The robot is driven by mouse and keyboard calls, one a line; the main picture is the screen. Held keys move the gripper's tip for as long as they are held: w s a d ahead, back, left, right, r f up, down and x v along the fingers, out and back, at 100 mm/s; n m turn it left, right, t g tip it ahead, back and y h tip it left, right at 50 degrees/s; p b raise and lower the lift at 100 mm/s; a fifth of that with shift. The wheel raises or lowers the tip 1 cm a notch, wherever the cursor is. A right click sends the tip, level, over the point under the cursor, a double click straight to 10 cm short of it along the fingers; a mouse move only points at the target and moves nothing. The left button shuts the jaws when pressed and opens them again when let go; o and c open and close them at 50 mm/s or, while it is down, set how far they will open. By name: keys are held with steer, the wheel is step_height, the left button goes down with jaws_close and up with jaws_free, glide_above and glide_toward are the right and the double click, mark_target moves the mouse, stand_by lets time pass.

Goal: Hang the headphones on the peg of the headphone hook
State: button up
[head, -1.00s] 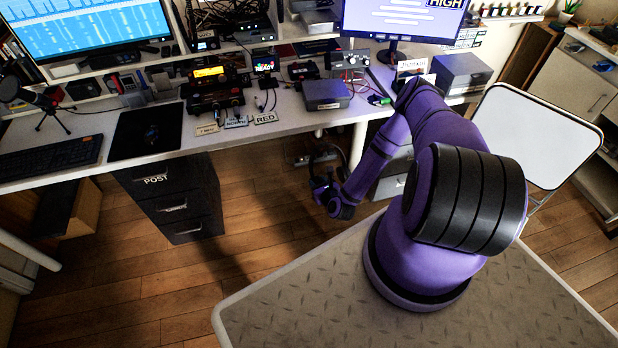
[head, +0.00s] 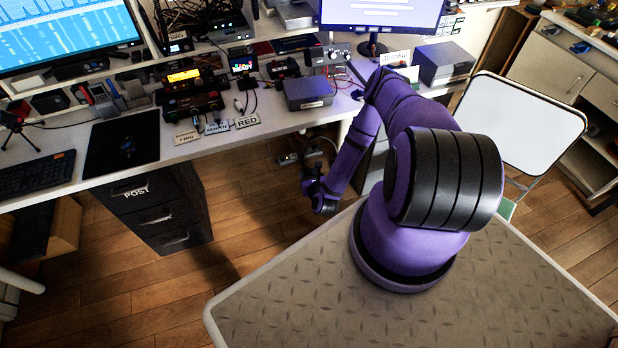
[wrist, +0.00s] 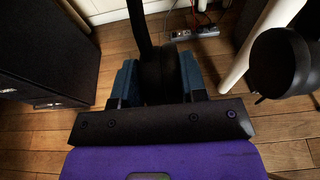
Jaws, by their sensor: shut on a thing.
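My gripper (wrist: 158,66) is shut on a black part of the headphones (wrist: 154,80) in the wrist view. A dark band runs from between the blue-grey fingers up past the top edge. In the head view my gripper (head: 314,182) is low in front of the desk, over the floor, right of the black drawer unit.
The desk (head: 190,148) carries radios, a monitor and small labels along its front edge. A black drawer unit (head: 155,212) stands under it. A white leg (wrist: 248,45) and a dark rounded object (wrist: 280,62) are at the right in the wrist view. Open wooden floor (head: 255,225) lies between.

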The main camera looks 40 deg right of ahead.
steer(key=shift+r+x, duration=0.2)
steer(key=shift+x, duration=0.7)
steer(key=shift+r+x, duration=0.2)
steer(key=shift+x, duration=0.75)
steer(key=shift+r+x, duration=0.15)
steer(key=shift+x, duration=0.75)
steer(key=shift+w+d+f, duration=0.25)
steer(key=shift+w+f, duration=0.35)
steer(key=shift+w, duration=0.15)
steer(key=shift+s+f, duration=0.1)
steer(key=shift+f, duration=0.05)
steer(key=o, duration=1.1)
steer(key=v, duration=1)
steer(key=shift+s+a, duration=0.15)
steer(key=shift+s, duration=0.1)
